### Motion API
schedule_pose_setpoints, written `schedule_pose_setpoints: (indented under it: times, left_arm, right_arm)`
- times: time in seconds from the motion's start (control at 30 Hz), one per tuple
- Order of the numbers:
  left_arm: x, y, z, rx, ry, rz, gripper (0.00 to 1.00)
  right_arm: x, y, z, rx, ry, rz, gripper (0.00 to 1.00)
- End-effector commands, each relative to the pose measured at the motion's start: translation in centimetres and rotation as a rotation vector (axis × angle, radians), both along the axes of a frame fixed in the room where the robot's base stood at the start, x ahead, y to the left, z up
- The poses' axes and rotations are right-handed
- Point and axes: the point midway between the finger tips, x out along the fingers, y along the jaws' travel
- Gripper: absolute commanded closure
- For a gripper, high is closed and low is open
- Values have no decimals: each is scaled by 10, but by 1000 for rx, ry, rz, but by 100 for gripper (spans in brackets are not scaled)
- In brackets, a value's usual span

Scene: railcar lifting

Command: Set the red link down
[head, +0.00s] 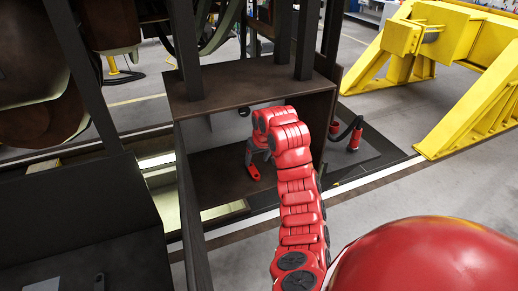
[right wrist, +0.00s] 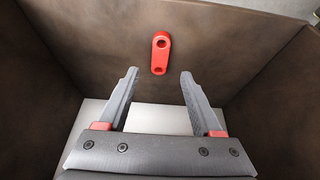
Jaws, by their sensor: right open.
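The red link (right wrist: 160,56), a flat bar with a hole at each end, lies against the brown surface of a dark box-like bay in the right wrist view. It sits just beyond and between my right gripper's fingertips (right wrist: 159,76). The gripper is open, with clear gaps to the link on both sides, so the link is not held. In the head view the right gripper (head: 257,153) is inside the bay, partly hidden by my red arm, and the link (head: 254,173) shows just below it. My left gripper is not in view.
The bay has a brown top plate (head: 250,82) with dark posts above and side walls around the gripper. A red fitting with a black hose (head: 354,138) stands to its right. A yellow frame (head: 440,50) is farther right.

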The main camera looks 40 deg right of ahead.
Motion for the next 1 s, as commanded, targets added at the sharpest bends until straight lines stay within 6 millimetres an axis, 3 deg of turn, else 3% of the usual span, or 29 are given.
schedule_pose_setpoints:
  times: [0.1, 0.4, 1.0]
  left_arm:
    - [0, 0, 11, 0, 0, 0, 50]
    - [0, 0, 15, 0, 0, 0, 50]
    - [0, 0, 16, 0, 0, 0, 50]
  right_arm:
    - [-5, 2, 18, -3, 0, 1, 33]
    - [-15, 4, 38, 0, 2, 0, 33]
    - [-17, 4, 42, 1, 0, 0, 33]
